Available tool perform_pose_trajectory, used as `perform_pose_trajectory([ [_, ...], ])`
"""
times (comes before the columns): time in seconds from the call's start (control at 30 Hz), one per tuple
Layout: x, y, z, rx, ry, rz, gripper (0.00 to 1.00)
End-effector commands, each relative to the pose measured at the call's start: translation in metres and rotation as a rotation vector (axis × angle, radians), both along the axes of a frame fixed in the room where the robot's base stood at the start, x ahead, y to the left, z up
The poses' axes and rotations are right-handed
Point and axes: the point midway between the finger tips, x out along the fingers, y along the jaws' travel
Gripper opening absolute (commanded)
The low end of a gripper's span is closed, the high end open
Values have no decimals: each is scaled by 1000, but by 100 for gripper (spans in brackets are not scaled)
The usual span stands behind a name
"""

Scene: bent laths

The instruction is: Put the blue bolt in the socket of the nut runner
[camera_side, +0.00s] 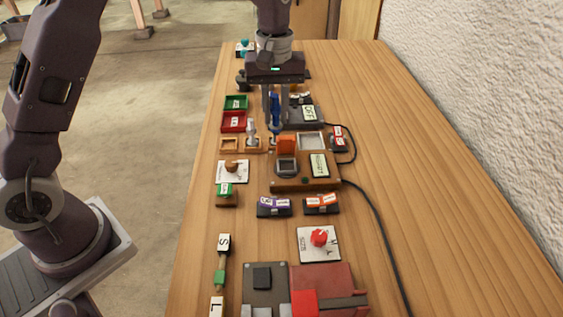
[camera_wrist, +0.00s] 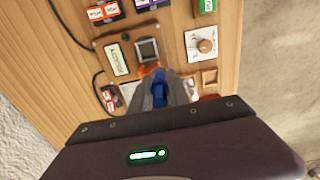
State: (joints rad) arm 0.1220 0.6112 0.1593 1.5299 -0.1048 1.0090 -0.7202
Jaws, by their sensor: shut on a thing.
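The blue bolt (camera_side: 275,108) stands upright between the fingers of my gripper (camera_side: 275,122) in the side view. Its lower end is close to the row of small wooden compartments (camera_side: 229,144); I cannot tell whether it touches them. In the wrist view the blue bolt (camera_wrist: 158,94) shows between the grey fingers of my gripper (camera_wrist: 160,80), which are shut on it. A silver upright piece (camera_side: 251,130) stands just left of the bolt. I cannot tell for sure which thing is the nut runner or where its socket is.
A wooden unit with a grey-framed square (camera_side: 286,166) and an orange block (camera_side: 287,145) is close in front of my gripper. Green (camera_side: 236,102) and red (camera_side: 233,121) trays lie to the left. A black cable (camera_side: 375,210) runs along the right, where the table is mostly clear.

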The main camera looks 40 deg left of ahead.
Motion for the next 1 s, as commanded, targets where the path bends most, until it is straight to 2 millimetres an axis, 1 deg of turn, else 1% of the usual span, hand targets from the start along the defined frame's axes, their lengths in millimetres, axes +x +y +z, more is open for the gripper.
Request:
perform_pose_trajectory([
  [0.03,-1,-16,2,1,0,-6,0],
  [0.1,-1,-30,3,1,0,-3,0],
  [0.13,-2,-33,0,1,1,-2,0],
  [0.17,-3,-35,-5,1,4,0,0],
  [0.3,-3,-36,-39,2,6,3,0],
  [0.6,-2,-35,-91,1,3,3,0],
  [0.7,-2,-36,-96,1,1,2,0],
  [0.97,-2,-36,-98,1,1,1,0],
  [1.0,-2,-36,-99,1,1,1,23],
])
